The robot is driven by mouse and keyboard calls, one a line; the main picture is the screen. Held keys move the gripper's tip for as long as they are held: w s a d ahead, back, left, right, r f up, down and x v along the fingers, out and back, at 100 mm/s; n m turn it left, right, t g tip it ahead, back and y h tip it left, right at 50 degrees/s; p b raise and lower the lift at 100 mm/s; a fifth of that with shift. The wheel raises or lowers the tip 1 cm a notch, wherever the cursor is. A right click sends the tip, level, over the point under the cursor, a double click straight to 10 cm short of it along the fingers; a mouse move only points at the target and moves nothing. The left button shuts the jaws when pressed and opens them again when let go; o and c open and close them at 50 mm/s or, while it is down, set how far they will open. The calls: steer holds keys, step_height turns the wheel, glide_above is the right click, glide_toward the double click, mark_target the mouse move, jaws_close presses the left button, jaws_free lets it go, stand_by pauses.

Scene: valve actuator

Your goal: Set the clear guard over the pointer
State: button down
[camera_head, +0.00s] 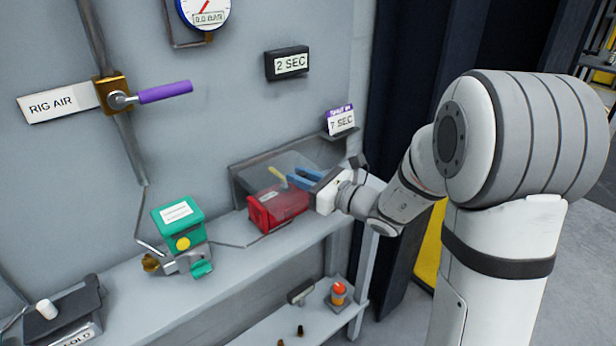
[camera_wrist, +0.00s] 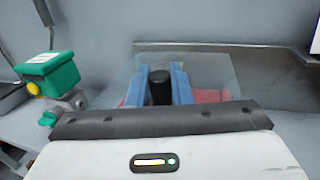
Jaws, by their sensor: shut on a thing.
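My gripper (camera_head: 292,180) reaches in from the right, its blue fingers shut on the black knob of the clear guard. In the wrist view the knob (camera_wrist: 160,88) stands between the fingers, and the see-through guard (camera_wrist: 213,72) spreads to both sides. The guard shows only faintly in the head view (camera_head: 287,161). The red actuator body (camera_head: 278,208) sits just below it. A small yellow bar (camera_head: 277,177), probably the pointer, shows beside the fingers above the red body. I cannot tell whether the guard touches the red body.
A green-topped device (camera_head: 180,222) stands on the shelf (camera_head: 140,292) to the left. A grey upright panel (camera_head: 238,190) rises behind the red body. A lower shelf (camera_head: 310,325) holds an orange-capped item (camera_head: 338,293). A purple-handled valve (camera_head: 164,92) is on the wall.

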steer(key=shift+s+a+f, duration=0.1)
steer(key=shift+a, duration=0.05)
steer(key=c, duration=1.4)
jaws_free()
steer(key=shift+o, duration=0.4)
steer(key=v, duration=0.7)
steer(key=shift+s+d+b, duration=0.2)
steer(key=shift+d+b, duration=0.15)
steer(key=shift+b, duration=0.1)
